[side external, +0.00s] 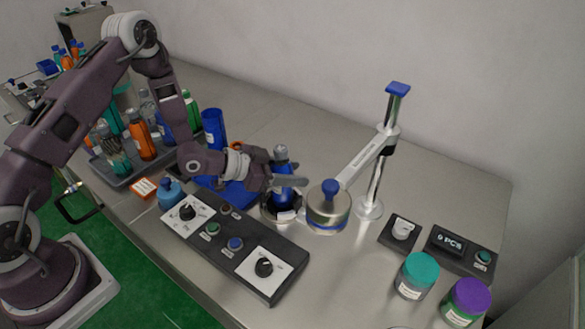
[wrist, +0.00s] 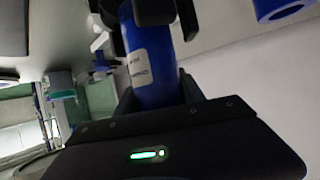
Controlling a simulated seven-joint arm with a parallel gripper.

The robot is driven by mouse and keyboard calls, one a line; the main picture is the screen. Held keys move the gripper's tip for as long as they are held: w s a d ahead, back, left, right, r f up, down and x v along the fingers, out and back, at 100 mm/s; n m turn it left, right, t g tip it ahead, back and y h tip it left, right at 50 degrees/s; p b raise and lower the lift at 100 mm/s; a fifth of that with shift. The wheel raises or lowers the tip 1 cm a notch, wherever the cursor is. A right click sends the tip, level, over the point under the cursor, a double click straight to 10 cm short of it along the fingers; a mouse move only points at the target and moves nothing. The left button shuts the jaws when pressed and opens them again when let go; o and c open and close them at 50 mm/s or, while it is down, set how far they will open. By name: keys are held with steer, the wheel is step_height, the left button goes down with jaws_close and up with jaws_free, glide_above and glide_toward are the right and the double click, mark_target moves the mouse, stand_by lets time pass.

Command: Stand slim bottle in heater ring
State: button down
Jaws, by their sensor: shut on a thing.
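The slim bottle (side external: 283,190) is dark blue with a grey cap and stands about upright. My gripper (side external: 284,181) is shut on its upper body from the left. In the wrist view the blue bottle (wrist: 150,65), with a white label, sits between my dark fingers (wrist: 158,90). The heater ring (side external: 268,212) is a low dark and metallic cup behind the control panel. The bottle's lower end is at the ring's opening and looks within its rim; its base is hidden, so I cannot tell whether it rests on the bottom.
A metal cylinder with a blue knob (side external: 329,208) stands close right of the ring, on an arm from a post (side external: 376,180). The control panel (side external: 235,243) lies in front. A tray of bottles (side external: 125,168) is at left. Two lidded jars (side external: 417,276) stand at front right.

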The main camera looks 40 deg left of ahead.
steer(key=shift+f, duration=0.65)
steer(key=shift+c, duration=0.8)
jaws_free()
step_height(320, 180, up, 9)
stand_by(0.7)
